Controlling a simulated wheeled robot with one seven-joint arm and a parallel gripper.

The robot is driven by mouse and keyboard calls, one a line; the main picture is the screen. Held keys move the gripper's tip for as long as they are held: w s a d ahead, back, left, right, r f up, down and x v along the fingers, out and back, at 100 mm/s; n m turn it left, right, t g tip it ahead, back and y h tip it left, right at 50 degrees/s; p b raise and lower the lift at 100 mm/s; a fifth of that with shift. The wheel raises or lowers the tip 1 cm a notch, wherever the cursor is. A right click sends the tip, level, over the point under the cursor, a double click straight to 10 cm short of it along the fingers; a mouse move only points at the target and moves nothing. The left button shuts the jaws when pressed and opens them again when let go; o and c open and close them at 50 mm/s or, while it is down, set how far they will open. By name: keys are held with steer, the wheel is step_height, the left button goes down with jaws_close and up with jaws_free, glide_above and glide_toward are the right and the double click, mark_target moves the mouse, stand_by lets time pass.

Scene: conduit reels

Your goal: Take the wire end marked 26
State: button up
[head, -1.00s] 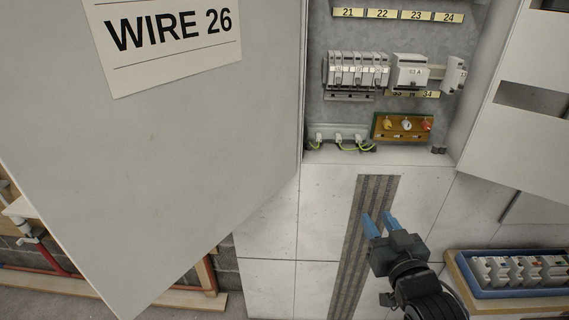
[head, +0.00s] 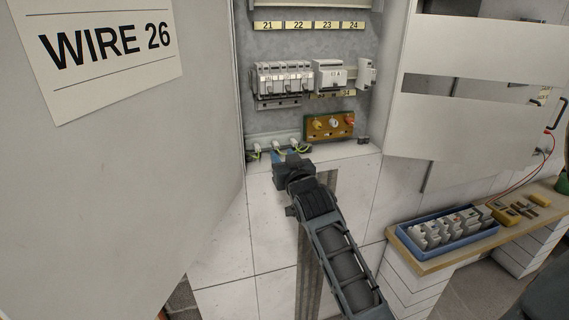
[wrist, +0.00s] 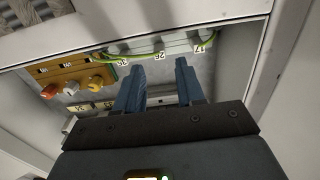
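Three wire ends with white tags and green-yellow wires sit in a row at the bottom of the open cabinet. In the wrist view the tag marked 26 (wrist: 159,56) is the middle one, between the tag marked 17 (wrist: 198,49) and another tag (wrist: 122,62) that is hard to read. My gripper (wrist: 160,66) is open, its two blue fingers apart on either side of the 26 tag. Nothing is seen held between them. In the head view my gripper (head: 286,158) is right in front of the wire ends (head: 278,146) and partly covers them.
An orange-brown terminal block (head: 330,126) with coloured knobs is right of the wires. Breakers (head: 284,78) are above. A large open door (head: 120,190) with a WIRE 26 sign (head: 110,52) stands at left. A blue tray (head: 440,243) of breakers is on a bench at right.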

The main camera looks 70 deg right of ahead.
mark_target(277, 148)
steer(key=shift+b+x, duration=0.45)
steer(key=shift+x, duration=2.35)
jaws_close()
steer(key=shift+v, duration=1.15)
steer(key=shift+p+v, duration=0.45)
steer(key=shift+v, duration=2.35)
